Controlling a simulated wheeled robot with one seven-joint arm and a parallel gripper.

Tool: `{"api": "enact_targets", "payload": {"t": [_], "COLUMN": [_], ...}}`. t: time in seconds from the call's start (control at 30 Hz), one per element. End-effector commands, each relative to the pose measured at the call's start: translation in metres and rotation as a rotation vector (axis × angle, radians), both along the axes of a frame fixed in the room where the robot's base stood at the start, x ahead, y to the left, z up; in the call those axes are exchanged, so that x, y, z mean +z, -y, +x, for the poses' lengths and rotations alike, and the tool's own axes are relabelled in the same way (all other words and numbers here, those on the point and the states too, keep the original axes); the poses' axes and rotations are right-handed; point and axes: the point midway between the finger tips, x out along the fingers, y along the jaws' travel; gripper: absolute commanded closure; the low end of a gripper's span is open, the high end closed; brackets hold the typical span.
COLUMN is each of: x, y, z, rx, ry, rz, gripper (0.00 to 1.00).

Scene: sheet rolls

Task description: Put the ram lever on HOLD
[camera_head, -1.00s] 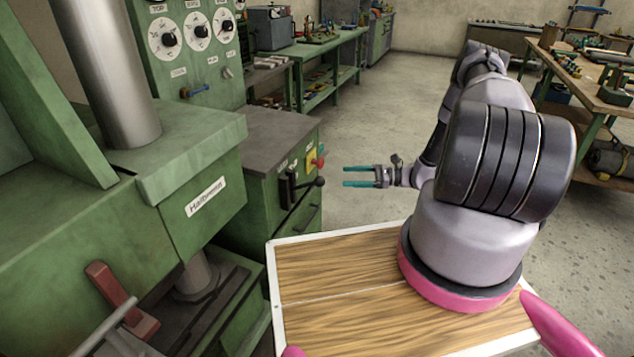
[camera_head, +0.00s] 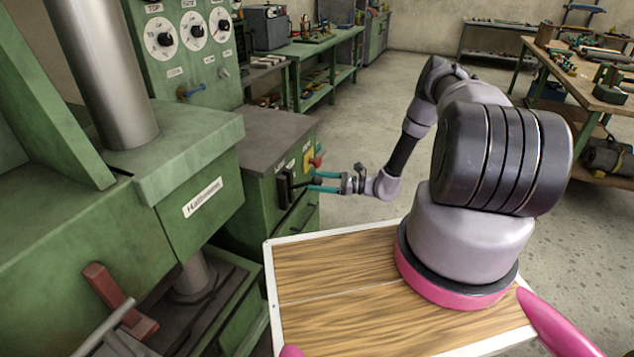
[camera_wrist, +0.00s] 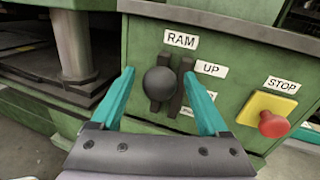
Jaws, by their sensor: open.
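The ram lever shows in the wrist view as a round black knob (camera_wrist: 160,84) in front of a dark upright slot plate, under the label RAM (camera_wrist: 181,39). The label UP (camera_wrist: 211,69) is upper right of the knob. A lower label is mostly covered by my right finger, and I cannot read HOLD anywhere. My gripper (camera_wrist: 159,75) is open, with one teal finger on each side of the knob and visible gaps. In the head view, my gripper (camera_head: 313,181) is at the front of the green control cabinet (camera_head: 258,200), by the dark lever plate (camera_head: 285,188).
A red STOP button (camera_wrist: 272,124) on a yellow plate sits right of the lever. The green press (camera_head: 110,220) with its steel column stands at the left. A wood-topped surface (camera_head: 340,270) is in front of me. Open floor lies beyond my arm.

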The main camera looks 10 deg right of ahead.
Motion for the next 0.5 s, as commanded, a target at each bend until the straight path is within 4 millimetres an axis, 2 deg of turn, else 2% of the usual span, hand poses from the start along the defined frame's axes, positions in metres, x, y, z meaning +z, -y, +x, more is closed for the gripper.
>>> {"api": "enact_targets", "payload": {"t": [0.27, 0.3, 0.37, 0.4, 0.5], "x": [0.0001, 0.0001, 0.0001, 0.0002, 0.0002], "y": [-0.0021, -0.0021, -0.0020, -0.0020, -0.0020], "z": [0.0007, 0.0007, 0.0006, 0.0006, 0.0006], "rx": [0.000, 0.000, 0.000, 0.000, 0.000], "ry": [0.000, 0.000, 0.000, 0.000, 0.000], "rz": [0.000, 0.000, 0.000, 0.000, 0.000], "gripper": [0.22, 0.30, 0.53, 0.68, 1.00]}}
